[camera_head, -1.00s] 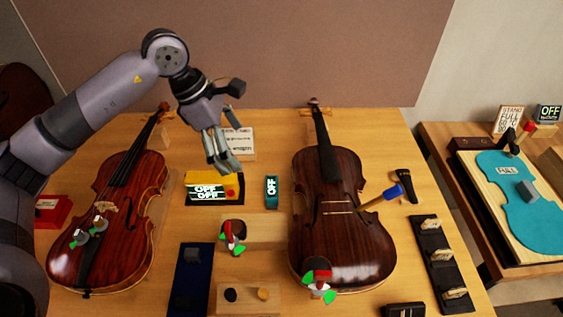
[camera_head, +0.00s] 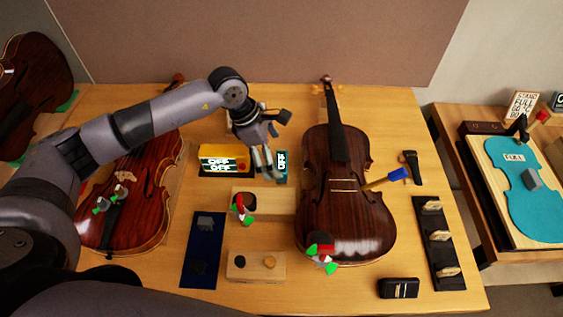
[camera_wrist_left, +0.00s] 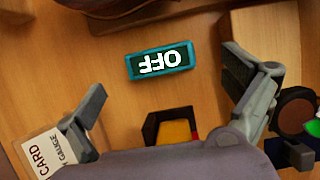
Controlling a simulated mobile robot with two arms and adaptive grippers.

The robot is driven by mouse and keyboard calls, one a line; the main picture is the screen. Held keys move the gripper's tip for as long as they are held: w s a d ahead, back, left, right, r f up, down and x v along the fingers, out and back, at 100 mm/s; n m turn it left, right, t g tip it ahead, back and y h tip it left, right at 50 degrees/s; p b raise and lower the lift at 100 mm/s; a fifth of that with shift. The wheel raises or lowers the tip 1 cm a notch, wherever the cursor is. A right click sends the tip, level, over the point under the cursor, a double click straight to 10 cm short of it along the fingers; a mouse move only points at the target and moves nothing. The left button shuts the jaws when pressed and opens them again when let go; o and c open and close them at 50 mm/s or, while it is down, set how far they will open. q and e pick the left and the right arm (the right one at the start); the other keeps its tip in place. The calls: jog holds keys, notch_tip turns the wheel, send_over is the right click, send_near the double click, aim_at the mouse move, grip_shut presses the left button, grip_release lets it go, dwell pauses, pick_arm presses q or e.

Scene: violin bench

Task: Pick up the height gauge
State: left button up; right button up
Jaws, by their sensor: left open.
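A small teal block with a dark screen reading OFF, which looks like the height gauge (camera_head: 282,165), lies on the bench left of the middle violin. It also shows whole in the left wrist view (camera_wrist_left: 160,60), lying ahead of the fingers. My left gripper (camera_head: 267,165) is open and empty, pointing down just over the gauge and hiding part of its left side. In the left wrist view the fingers (camera_wrist_left: 184,84) are wide apart, and the gauge is apart from both. My right gripper is not in view.
A yellow box (camera_head: 223,152) with OFF screens stands left of the gauge. A wooden block (camera_head: 277,199) with a red and green tool lies in front. The dark middle violin (camera_head: 346,215) is close on the right. A card (camera_wrist_left: 47,150) shows in the left wrist view.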

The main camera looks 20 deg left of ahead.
aim_at(282, 161)
pick_arm(q)
jog(key=p+x, duration=0.1)
jog(key=x, duration=0.3)
jog(key=shift+w+d, duration=0.1)
jog(key=shift+d, duration=0.1)
jog(key=shift+c, duration=0.3)
jog(key=c, duration=1.3)
jog(key=shift+r, duration=0.1)
